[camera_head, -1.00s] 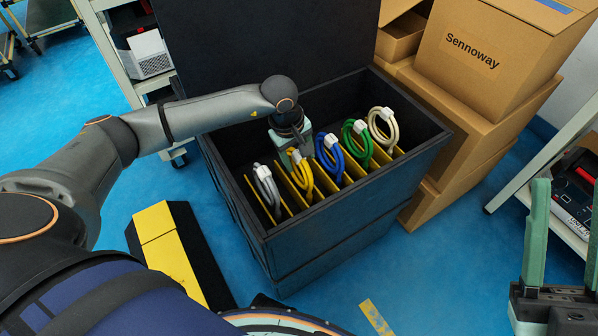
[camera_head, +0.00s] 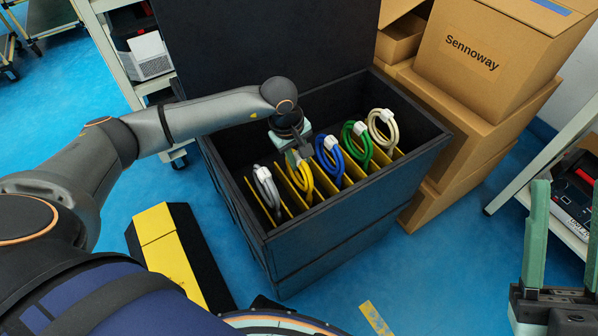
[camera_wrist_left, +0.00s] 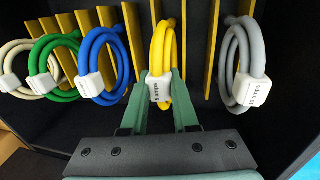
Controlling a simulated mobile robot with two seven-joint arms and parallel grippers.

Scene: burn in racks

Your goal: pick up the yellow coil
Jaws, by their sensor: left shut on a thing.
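The yellow coil (camera_head: 300,178) hangs in the black case between the grey coil and the blue coil. In the left wrist view the yellow coil (camera_wrist_left: 163,50) stands upright, with its white labelled clip (camera_wrist_left: 159,88) between my fingers. My left gripper (camera_head: 294,156) reaches down into the case from above and is shut on the yellow coil at its clip; the fingertips (camera_wrist_left: 160,82) show on both sides of it. My right gripper (camera_head: 537,236) is at the right edge of the head view, its two green fingers apart and empty, away from the case.
The black case (camera_head: 345,222) holds yellow dividers with a grey coil (camera_head: 266,188), blue coil (camera_head: 330,158), green coil (camera_head: 358,142) and white coil (camera_head: 383,128). Cardboard boxes (camera_head: 480,105) stand to its right. A yellow and black block (camera_head: 170,250) lies on the floor left.

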